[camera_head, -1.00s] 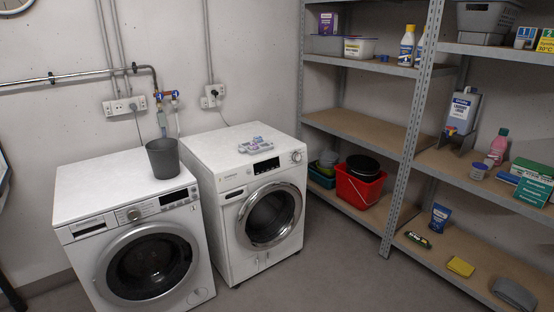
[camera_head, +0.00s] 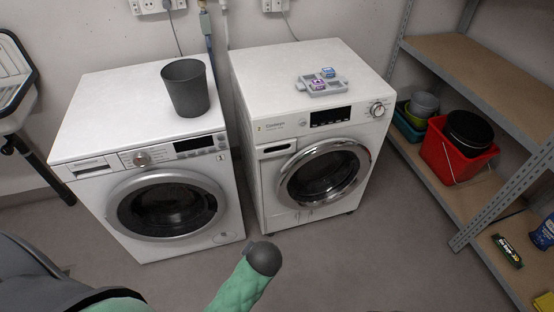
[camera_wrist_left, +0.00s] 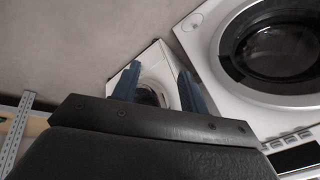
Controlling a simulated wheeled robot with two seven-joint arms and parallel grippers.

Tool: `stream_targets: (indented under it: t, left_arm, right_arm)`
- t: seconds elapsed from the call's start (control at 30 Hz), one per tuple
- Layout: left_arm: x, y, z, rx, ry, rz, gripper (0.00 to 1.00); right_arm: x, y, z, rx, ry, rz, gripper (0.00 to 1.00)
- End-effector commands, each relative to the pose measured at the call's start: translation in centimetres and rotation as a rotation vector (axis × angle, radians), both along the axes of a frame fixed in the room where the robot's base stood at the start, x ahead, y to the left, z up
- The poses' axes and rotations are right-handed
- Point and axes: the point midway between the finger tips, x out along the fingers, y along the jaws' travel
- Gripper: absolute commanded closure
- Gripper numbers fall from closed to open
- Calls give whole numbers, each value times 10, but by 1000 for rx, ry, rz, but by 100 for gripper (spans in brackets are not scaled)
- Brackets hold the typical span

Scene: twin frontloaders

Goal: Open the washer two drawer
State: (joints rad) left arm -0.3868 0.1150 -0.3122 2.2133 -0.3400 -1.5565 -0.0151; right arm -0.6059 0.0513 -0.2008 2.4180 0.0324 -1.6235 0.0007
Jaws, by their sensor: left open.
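Two white front-loading washers stand side by side. The left washer (camera_head: 150,100) has a drawer front (camera_head: 88,165) at its upper left corner, and it looks flush. The right washer (camera_head: 310,90) has a drawer front (camera_head: 276,149) with a dark grip slot left of its display, and it also looks shut. My right gripper is not visible.
A dark grey bin (camera_head: 186,88) stands on the left washer. A grey tray (camera_head: 321,87) with small packets lies on the right washer. Shelving (camera_head: 475,80) with a red bucket (camera_head: 455,150) stands at the right. Grey floor (camera_head: 340,260) in front is clear.

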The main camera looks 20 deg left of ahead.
Motion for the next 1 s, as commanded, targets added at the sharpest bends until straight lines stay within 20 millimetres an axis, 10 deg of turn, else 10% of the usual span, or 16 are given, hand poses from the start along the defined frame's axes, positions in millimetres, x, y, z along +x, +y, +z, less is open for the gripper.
stream_targets:
  t: [0.27, 0.6, 1.0]
  left_arm:
    - [129, 13, -14, 389, -224, -129, 56]
    - [266, 17, 18, 882, -486, -306, 56]
    - [323, 17, 43, 1117, -593, -393, 56]
  right_arm:
    - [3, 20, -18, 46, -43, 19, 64]
    - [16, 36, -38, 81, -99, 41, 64]
    - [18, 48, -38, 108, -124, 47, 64]
